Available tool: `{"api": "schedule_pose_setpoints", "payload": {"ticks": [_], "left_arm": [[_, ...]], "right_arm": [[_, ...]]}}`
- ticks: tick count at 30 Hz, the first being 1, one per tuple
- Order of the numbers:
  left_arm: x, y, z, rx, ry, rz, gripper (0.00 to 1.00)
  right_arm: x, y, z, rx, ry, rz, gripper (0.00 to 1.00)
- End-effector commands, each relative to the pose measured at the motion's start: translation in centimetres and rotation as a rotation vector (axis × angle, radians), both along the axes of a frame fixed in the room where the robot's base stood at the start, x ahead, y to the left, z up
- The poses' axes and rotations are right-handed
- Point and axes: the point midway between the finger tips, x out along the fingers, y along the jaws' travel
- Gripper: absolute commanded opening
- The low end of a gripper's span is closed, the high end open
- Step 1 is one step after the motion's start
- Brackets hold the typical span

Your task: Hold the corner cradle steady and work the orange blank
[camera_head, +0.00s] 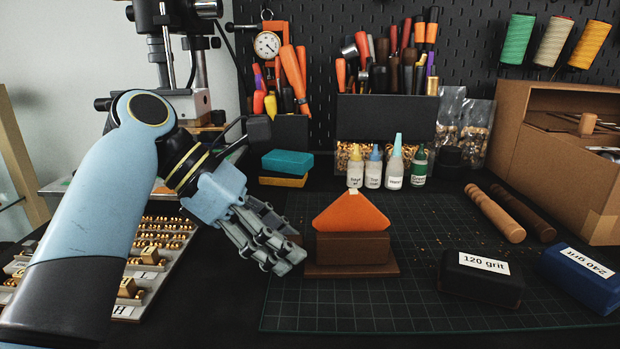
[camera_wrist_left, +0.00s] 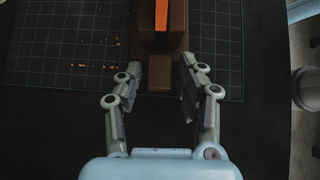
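The orange blank (camera_head: 350,212) is a flat triangle standing point up in the brown corner cradle (camera_head: 352,248), with a small pale piece at its tip. The cradle's block sits on a wider brown base plate on the cutting mat. In the left wrist view the blank (camera_wrist_left: 161,14) is a narrow orange strip in the cradle (camera_wrist_left: 176,20). My left gripper (camera_head: 292,254) is at the cradle's left end, its fingers apart and pointing at it. In the wrist view the fingertips (camera_wrist_left: 162,68) flank the near end of the base plate; contact is unclear. My right gripper is not visible.
The dark gridded mat (camera_head: 420,315) has free room in front. Right are a 120 grit block (camera_head: 482,277), a 240 grit block (camera_head: 585,278) and wooden dowels (camera_head: 495,212). Small bottles (camera_head: 374,168) stand behind. A stamp tray (camera_head: 150,270) lies left, partly behind my arm.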

Motion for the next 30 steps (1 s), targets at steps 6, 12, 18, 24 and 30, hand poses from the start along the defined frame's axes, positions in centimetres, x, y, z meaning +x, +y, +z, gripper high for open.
{"api": "schedule_pose_setpoints", "payload": {"ticks": [6, 12, 18, 24, 30], "left_arm": [[0.1, 0.0, 0.1, -0.001, -0.003, 0.000, 0.50], [0.1, 0.4, 0.5, 0.000, -0.006, 0.001, 0.50], [0.1, 2.9, 2.9, 0.003, -0.010, 0.002, 0.50], [-0.1, 6.2, 6.0, 0.004, -0.007, 0.001, 0.50], [-0.2, 8.2, 7.9, -0.002, -0.006, 0.002, 0.50]], "right_arm": [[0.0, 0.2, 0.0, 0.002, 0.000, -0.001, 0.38], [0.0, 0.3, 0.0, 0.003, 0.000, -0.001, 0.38], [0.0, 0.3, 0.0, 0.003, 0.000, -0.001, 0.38], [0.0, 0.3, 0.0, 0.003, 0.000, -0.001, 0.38], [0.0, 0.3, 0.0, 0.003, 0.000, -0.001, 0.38]]}}
